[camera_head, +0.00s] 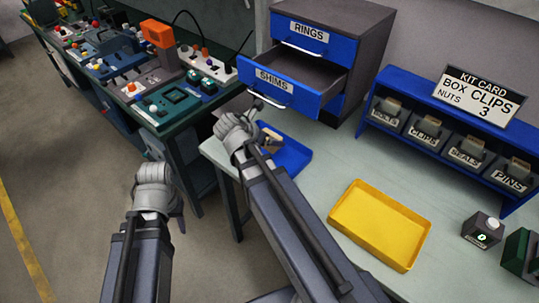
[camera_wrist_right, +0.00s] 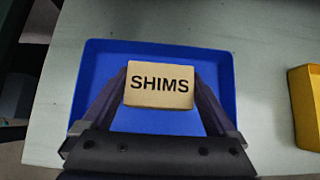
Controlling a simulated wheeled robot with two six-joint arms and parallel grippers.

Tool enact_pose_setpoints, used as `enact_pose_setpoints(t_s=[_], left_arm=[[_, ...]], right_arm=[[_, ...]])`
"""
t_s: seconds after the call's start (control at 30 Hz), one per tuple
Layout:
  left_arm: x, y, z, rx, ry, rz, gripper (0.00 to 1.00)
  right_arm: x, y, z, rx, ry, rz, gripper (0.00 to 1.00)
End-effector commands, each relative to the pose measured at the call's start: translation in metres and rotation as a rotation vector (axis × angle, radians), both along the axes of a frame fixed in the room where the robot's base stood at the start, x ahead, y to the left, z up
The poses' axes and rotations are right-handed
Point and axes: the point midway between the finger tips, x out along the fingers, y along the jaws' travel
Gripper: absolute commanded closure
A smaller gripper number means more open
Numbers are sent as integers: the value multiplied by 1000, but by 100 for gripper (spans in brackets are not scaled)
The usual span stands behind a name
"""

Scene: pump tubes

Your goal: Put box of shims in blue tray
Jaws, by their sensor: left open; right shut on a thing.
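The box of shims (camera_wrist_right: 160,85) is a tan box with SHIMS in black letters, seen in the right wrist view. My right gripper (camera_head: 262,128) is shut on it, with a finger on each side. The box is over the blue tray (camera_wrist_right: 222,65); whether it touches the tray floor I cannot tell. In the head view the blue tray (camera_head: 292,160) lies on the table below the open drawer, partly hidden by my right arm, and only a bit of the box (camera_head: 271,137) shows. My left gripper (camera_head: 154,158) is open, away from the table, its fingers mostly hidden.
The SHIMS drawer (camera_head: 278,92) stands pulled out of the cabinet above the blue tray. A yellow tray (camera_head: 380,224) lies to the right on the table. Labelled bins fill a blue rack (camera_head: 440,125) at the back, with a kit card (camera_head: 480,93) on top.

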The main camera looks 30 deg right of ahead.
Motion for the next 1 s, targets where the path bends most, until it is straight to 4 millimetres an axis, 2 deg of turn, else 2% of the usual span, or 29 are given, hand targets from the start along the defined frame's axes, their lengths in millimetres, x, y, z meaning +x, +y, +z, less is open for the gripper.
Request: enact_pose_setpoints(t_s=[0.03, 0.33, 0.63, 1.0], left_arm=[[0, 0, -14, 0, 0, 0, 55], [0, 0, -19, 0, 0, 0, 55], [0, 0, -53, 0, 0, 0, 55], [0, 0, -54, 0, 0, 0, 55]], right_arm=[[0, 0, -14, 0, 0, 0, 66], [0, 0, -19, 0, 0, 0, 66], [0, 0, -53, 0, 0, 0, 66], [0, 0, -54, 0, 0, 0, 66]])
